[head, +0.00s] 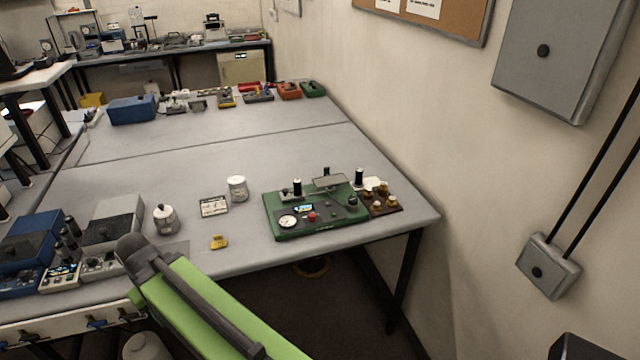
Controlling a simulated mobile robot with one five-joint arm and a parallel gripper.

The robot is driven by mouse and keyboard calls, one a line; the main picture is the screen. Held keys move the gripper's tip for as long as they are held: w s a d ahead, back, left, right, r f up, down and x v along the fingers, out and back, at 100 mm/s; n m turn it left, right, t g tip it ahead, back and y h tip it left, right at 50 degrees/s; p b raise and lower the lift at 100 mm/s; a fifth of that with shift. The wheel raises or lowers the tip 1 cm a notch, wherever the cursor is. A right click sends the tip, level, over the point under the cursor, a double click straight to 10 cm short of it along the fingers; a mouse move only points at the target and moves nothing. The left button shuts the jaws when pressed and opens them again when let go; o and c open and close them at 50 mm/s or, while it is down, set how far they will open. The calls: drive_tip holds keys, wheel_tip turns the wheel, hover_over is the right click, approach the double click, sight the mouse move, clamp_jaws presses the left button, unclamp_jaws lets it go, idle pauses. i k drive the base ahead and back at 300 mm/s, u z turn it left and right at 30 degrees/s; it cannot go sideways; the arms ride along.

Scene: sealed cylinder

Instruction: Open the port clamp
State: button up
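A green bench unit (340,222) stands on the near right part of the grey table. It carries a round white gauge, a small lit display, a red button, dark knobs and two black upright posts (297,188). A grey flat piece (331,181) sits at its back. The port clamp is too small to pick out for certain, and I cannot tell its state. My green arm link with a dark joint crosses the lower left front of the table, left of the unit. My gripper does not show in this view.
A white jar (237,188), a small metal pot (165,219), a white card (214,206) and a yellow item (219,242) lie left of the unit. A brown block (381,199) with brass parts adjoins its right. The wall is close on the right. The table's middle is clear.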

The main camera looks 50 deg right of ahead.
sight(285, 195)
drive_tip(key=z, duration=0.45)
drive_tip(key=i, duration=1)
drive_tip(key=u, duration=0.05)
